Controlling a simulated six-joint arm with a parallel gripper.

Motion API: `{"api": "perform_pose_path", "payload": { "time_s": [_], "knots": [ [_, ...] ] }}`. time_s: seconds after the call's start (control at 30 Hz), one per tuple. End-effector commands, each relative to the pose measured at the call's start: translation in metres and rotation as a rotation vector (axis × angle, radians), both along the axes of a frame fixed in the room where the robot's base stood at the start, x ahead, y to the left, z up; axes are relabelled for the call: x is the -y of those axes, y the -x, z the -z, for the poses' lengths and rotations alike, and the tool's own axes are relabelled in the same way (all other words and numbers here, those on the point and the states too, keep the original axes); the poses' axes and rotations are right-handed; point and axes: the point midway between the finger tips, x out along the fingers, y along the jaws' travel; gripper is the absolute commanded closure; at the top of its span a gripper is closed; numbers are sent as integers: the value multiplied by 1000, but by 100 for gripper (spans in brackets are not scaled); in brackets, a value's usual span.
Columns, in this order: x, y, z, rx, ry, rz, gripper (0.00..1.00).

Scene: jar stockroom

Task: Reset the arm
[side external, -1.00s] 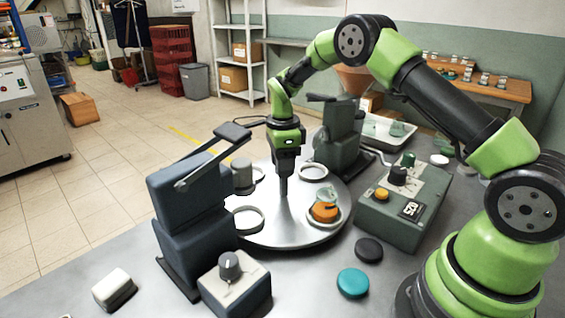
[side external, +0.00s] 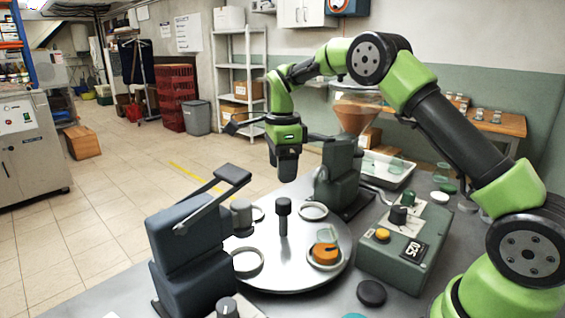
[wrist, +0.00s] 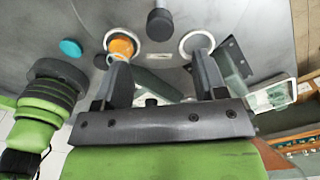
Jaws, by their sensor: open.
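My gripper (side external: 287,168) hangs in the air above the round metal turntable (side external: 270,278), pointing down. It is a clear gap above the dark knob on the centre post (side external: 283,210). In the wrist view the two fingers (wrist: 160,62) are spread with nothing between them, and the knob (wrist: 160,22) lies beyond them. A jar with orange contents (side external: 326,252) sits in a ring on the turntable's right side; it also shows in the wrist view (wrist: 122,46).
A dark blue lever machine (side external: 188,250) stands left of the turntable, and a grey-green machine (side external: 338,178) stands behind it. A green control box (side external: 400,250) with a yellow button is at right. A black disc (side external: 371,293) lies in front. The air around my gripper is free.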

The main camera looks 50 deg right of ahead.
Motion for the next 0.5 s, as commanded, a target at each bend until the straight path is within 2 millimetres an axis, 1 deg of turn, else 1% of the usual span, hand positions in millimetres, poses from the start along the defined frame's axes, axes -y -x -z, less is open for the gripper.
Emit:
{"api": "perform_pose_path", "payload": {
  "time_s": [0.1,0.4,0.5],
  "knots": [
    [0,0,-7,1,0,1,35],
    [0,0,-8,1,0,-2,35],
    [-3,3,-16,15,-2,-37,35]
  ]
}}
